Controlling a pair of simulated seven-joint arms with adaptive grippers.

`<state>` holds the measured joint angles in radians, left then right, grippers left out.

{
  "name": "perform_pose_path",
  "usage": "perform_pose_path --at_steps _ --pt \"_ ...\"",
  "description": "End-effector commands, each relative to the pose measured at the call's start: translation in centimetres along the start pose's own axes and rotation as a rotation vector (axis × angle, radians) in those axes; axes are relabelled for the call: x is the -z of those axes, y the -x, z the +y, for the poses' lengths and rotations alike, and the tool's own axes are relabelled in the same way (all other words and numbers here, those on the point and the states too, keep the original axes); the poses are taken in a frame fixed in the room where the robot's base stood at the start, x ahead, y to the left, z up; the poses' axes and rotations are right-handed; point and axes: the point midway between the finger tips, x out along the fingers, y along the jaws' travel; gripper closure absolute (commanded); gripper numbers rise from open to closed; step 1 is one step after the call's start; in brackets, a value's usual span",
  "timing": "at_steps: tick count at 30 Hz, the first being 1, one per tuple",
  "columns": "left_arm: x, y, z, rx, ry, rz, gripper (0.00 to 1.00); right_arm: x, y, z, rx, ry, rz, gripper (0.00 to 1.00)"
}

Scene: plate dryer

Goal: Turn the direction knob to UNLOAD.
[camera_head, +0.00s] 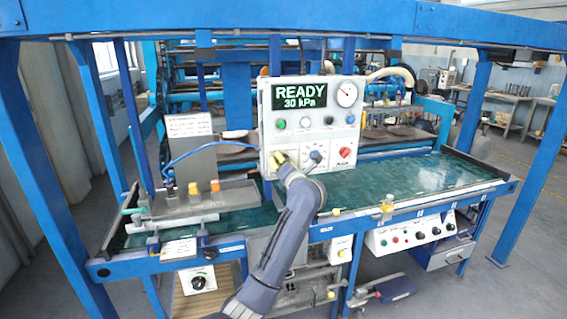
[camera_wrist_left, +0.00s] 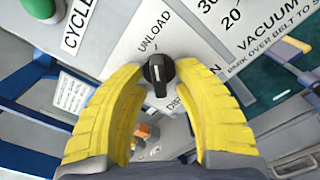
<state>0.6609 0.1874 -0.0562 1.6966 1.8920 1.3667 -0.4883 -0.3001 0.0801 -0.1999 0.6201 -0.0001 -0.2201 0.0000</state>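My right gripper is in neither view.
The panel display (camera_head: 304,96) reads READY, 30 kPa. A blue-grey knob (camera_head: 316,156) and a red knob (camera_head: 345,153) sit right of my gripper. A green button (camera_wrist_left: 40,7) shows in the left wrist view. A blue frame (camera_head: 290,22) spans overhead.

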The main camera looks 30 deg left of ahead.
Motion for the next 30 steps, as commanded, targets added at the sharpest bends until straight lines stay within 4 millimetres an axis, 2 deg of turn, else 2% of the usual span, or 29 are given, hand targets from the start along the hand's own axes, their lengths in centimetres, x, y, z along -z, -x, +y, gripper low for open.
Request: perform_pose_path --at_steps 11,14,24,30 --pt "-0.3 0.7 0.0 0.0 0.002 -0.006 0.66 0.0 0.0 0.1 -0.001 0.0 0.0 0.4" --pt "-0.3 1.7 -0.1 0.001 0.002 -0.008 0.66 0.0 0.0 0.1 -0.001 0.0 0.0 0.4" --pt "-0.2 7.6 0.0 0.001 0.002 -0.005 0.66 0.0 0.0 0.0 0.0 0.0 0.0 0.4" --pt "-0.1 10.3 0.0 0.0 0.003 -0.003 0.66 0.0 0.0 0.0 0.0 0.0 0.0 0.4"
